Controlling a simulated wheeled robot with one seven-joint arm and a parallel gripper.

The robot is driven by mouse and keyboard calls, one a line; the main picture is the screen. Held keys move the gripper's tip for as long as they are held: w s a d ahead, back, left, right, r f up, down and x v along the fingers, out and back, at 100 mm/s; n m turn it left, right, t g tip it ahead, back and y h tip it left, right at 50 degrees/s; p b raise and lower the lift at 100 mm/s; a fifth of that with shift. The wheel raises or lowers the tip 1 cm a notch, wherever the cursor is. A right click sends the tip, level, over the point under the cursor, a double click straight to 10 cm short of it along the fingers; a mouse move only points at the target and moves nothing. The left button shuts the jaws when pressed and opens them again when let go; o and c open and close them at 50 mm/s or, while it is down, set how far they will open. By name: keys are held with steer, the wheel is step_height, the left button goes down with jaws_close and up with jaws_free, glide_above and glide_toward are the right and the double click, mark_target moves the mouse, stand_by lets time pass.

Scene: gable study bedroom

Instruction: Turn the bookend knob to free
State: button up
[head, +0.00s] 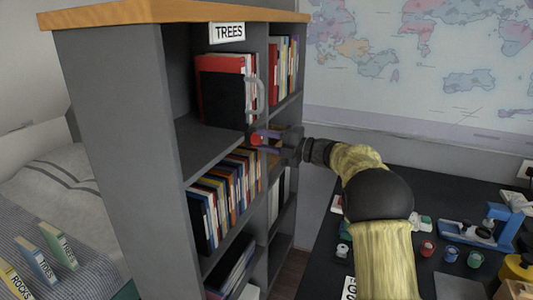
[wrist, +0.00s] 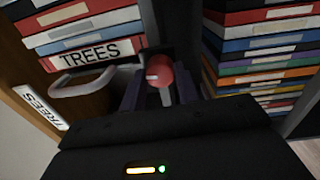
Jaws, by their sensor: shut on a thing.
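The red bookend knob (wrist: 159,72) with a pale mark on its face shows in the wrist view between the two dark fingers of my gripper (wrist: 160,90). My gripper is shut on it. In the head view the knob (head: 257,139) shows as a small red spot at the front of the upper shelf, with my gripper (head: 268,141) reaching it from the right. The bookend's own body is hard to make out. A grey loop handle (head: 256,96) stands in front of the books above, and a light handle (wrist: 92,83) shows in the wrist view.
The grey bookcase (head: 124,135) has a wooden top and a TREES sign (head: 227,33). Books (head: 222,193) fill the shelf below the knob. The upper shelf board (head: 205,148) is bare at left. A dark desk (head: 440,205) with small items is at right.

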steer(key=shift+f+n+b, duration=0.1)
steer(key=shift+n+b, duration=0.7)
steer(key=shift+n, duration=0.1)
steer(key=o, duration=1)
steer(key=shift+c, duration=0.2)
steer(key=v, duration=1.7)
steer(key=shift+d+p, duration=0.2)
steer(key=shift+p, duration=0.1)
steer(key=shift+a+f, duration=0.1)
